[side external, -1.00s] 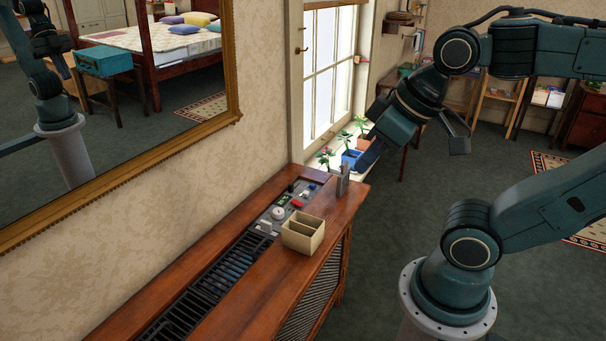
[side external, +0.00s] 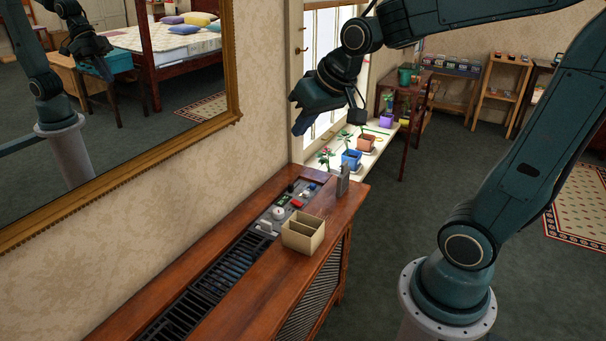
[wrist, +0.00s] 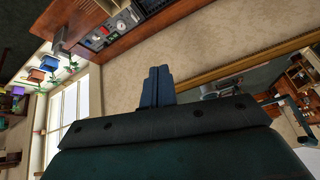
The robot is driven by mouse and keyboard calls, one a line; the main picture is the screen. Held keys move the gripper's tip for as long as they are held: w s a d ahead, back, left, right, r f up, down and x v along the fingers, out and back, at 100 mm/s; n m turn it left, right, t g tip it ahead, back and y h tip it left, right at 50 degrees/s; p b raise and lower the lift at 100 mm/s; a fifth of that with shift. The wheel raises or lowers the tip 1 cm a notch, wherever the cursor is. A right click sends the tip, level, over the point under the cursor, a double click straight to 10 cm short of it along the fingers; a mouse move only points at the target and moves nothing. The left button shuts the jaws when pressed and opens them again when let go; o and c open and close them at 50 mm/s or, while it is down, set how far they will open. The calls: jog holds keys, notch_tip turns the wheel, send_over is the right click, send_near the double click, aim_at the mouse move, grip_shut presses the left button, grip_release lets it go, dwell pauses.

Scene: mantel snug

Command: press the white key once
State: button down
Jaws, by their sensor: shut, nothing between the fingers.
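The control panel (side external: 271,218) is a grey strip set into the top of the wooden cabinet. A small pale block (side external: 264,226) at its near end looks like the white key, but it is too small to be sure. My gripper (side external: 301,127) is shut and empty, in the air well above the panel's far end, near the window and wall. In the wrist view its closed fingers (wrist: 157,72) point at the wall, and the panel (wrist: 98,42) is at upper left.
An open beige divided box (side external: 303,236) stands beside the panel. A grey upright holder (side external: 342,182) stands at the cabinet's far end. Potted plants, one in a blue pot (side external: 351,159), line the sill. A gilt-framed mirror (side external: 236,95) hangs on the wall above the cabinet.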

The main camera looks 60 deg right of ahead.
jog(key=w+d+f+m, duration=0.3)
jog(key=w+d+f, duration=0.1)
jog(key=w+d, duration=0.5)
jog(key=m+t+h, duration=0.2)
jog(key=m+h, duration=0.1)
jog(key=m, duration=0.4)
send_over(306, 194)
notch_tip(306, 194, down, 26)
jog(key=f, duration=0.1)
jog(key=shift+s+d+f, duration=0.1)
jog(key=shift+s+d, duration=0.1)
jog(key=shift+d, duration=0.1)
jog(key=shift+f, duration=0.1)
jog(key=shift+f, duration=4.25)
